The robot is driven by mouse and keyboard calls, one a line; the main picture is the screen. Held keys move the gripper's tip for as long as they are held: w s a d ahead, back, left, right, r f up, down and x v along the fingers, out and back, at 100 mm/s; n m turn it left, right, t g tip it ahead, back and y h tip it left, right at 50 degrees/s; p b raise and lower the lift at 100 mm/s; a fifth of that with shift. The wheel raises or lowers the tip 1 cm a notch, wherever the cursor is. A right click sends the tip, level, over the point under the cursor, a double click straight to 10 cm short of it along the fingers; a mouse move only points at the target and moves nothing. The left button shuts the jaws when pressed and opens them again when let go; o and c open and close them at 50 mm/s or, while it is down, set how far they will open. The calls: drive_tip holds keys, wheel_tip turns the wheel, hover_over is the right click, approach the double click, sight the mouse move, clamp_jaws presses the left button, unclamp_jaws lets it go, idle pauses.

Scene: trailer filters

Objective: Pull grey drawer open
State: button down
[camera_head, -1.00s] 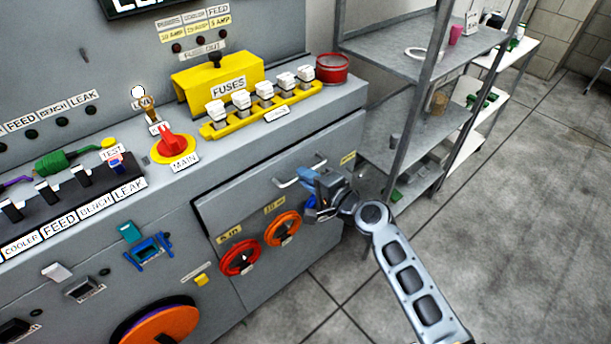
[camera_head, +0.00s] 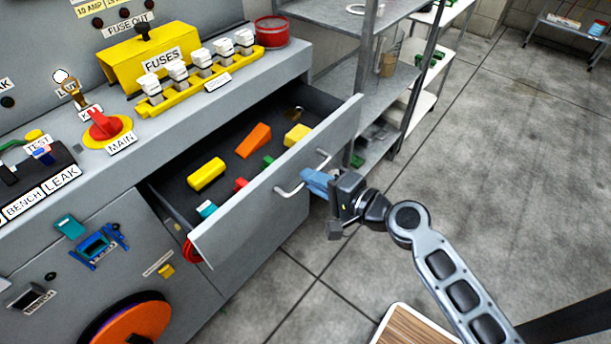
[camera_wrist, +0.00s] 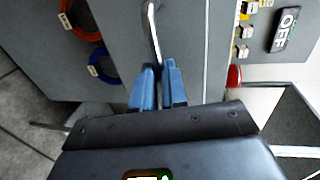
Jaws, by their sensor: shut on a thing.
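The grey drawer (camera_head: 232,217) stands well out from the grey cabinet in the head view. Its inside shows, with yellow, orange, red, green and teal pieces on a dark floor. A silver bar handle (camera_head: 289,190) is on its front. My gripper (camera_head: 312,182) is at the handle's right part, in front of the drawer face. In the wrist view the two blue fingers (camera_wrist: 158,85) close around the lower end of the handle (camera_wrist: 152,30). The drawer front (camera_wrist: 180,45) fills the middle of that view. The exact contact is partly hidden by the fingers.
A metal shelf (camera_head: 398,78) stands right of the cabinet. The counter holds a row of fuses (camera_head: 200,75), a red tin (camera_head: 270,31) and a red main switch (camera_head: 104,124). A wood-topped surface (camera_head: 408,335) is at the lower edge.

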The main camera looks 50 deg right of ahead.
idle(0.3)
drive_tip(key=c, duration=1.2)
unclamp_jaws()
drive_tip(key=shift+o, duration=0.2)
drive_tip(key=b+v, duration=0.1)
drive_tip(key=v, duration=0.7)
drive_tip(key=shift+b, duration=0.3)
drive_tip(key=shift+f, duration=0.1)
drive_tip(key=s+a+n+g+h+p, duration=0.1)
drive_tip(key=s+a+n+g, duration=0.1)
drive_tip(key=s+a+n, duration=0.6)
drive_tip(key=s+a+r+n, duration=0.2)
drive_tip(key=s+r+n, duration=0.2)
drive_tip(key=r+n, duration=0.1)
drive_tip(key=s+a+r+n+t+y+p, duration=0.1)
drive_tip(key=s+a+r+n, duration=0.2)
drive_tip(key=s+r+n, duration=0.1)
drive_tip(key=shift+s+a+r+n+y, duration=0.3)
drive_tip(key=shift+s+r+n, duration=0.1)
drive_tip(key=shift+r+n, duration=0.3)
